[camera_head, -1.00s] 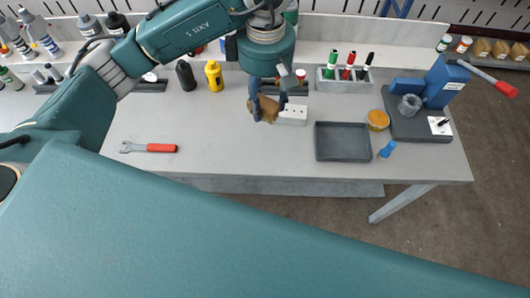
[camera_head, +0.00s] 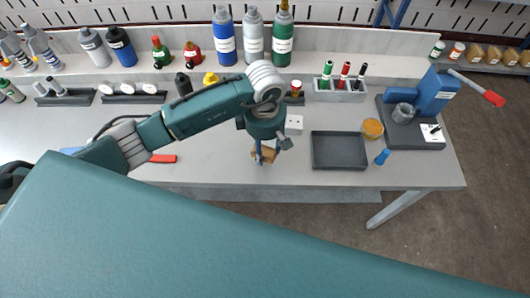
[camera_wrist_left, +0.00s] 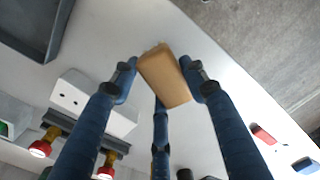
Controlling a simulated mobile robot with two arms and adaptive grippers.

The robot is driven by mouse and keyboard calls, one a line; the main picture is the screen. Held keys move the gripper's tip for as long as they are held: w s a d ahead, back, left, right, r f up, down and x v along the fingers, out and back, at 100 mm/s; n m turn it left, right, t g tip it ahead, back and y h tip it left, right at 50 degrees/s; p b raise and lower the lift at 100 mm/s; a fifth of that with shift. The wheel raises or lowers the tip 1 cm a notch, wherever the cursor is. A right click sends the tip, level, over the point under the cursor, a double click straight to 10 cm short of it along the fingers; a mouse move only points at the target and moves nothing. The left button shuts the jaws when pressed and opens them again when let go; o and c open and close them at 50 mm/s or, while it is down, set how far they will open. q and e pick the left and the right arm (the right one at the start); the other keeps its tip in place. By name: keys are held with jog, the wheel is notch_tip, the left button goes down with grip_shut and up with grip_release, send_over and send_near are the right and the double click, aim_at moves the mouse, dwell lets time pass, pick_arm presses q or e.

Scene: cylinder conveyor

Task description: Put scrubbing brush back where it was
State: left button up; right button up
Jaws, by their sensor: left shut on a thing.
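The scrubbing brush, a tan block (camera_wrist_left: 165,78), is pinched between the blue fingers of my left gripper (camera_wrist_left: 160,82). In the head view the brush (camera_head: 270,153) shows between the fingertips of my left gripper (camera_head: 265,158), partly hidden by them, over the front half of the table. I cannot tell whether it touches the tabletop. A white block with dark holes (camera_head: 294,124) stands just behind the gripper; it also shows in the left wrist view (camera_wrist_left: 100,101). My right gripper is not in view.
A dark empty tray (camera_head: 339,163) lies to the right, with a blue-handled object (camera_head: 382,157) and an orange dish (camera_head: 373,128) beside it. A marker holder (camera_head: 338,93) is behind. A red-handled wrench (camera_head: 163,158) is partly hidden at left. Bottles line the back.

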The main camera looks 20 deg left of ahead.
aim_at(265, 155)
pick_arm(q)
notch_tip(265, 155, down, 4)
jog(key=shift+r, duration=0.25)
jog(key=shift+f, duration=0.3)
jog(key=o, duration=1)
jog(key=shift+r, duration=0.1)
jog(key=shift+c, duration=0.2)
jog(key=shift+o, duration=0.4)
